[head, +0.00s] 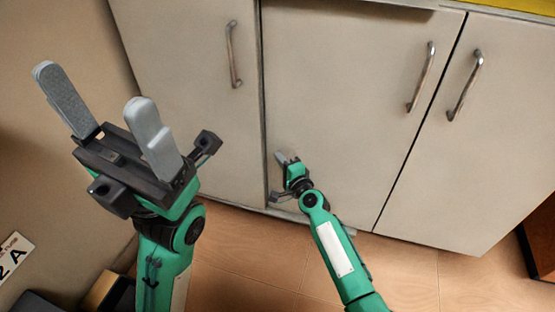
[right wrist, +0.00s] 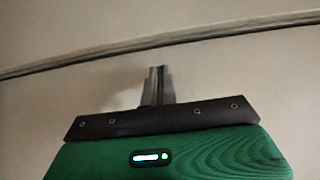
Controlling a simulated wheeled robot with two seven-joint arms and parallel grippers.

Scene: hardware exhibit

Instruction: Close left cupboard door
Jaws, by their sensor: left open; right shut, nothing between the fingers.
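The cupboard front shows three cream door panels. The leftmost door (head: 180,90) has a metal bar handle (head: 233,55) near its right edge. The middle door (head: 335,100) has a handle (head: 421,78) near its right edge. I cannot tell whether either stands slightly ajar. My right gripper (head: 283,157) is shut and empty, low in front of the middle door's left edge, near the dark seam. In the right wrist view its fingers (right wrist: 157,86) point at a cream panel; contact is unclear. My left gripper (head: 105,103) is open and empty, raised in front of the leftmost door's left side.
A right-hand door (head: 500,130) has its handle (head: 465,86) near its left edge. A dark seam (right wrist: 150,62) crosses the panel in the right wrist view. Tiled floor (head: 270,255) shows below. A brown wall stands at left, with a lettered sign (head: 13,255).

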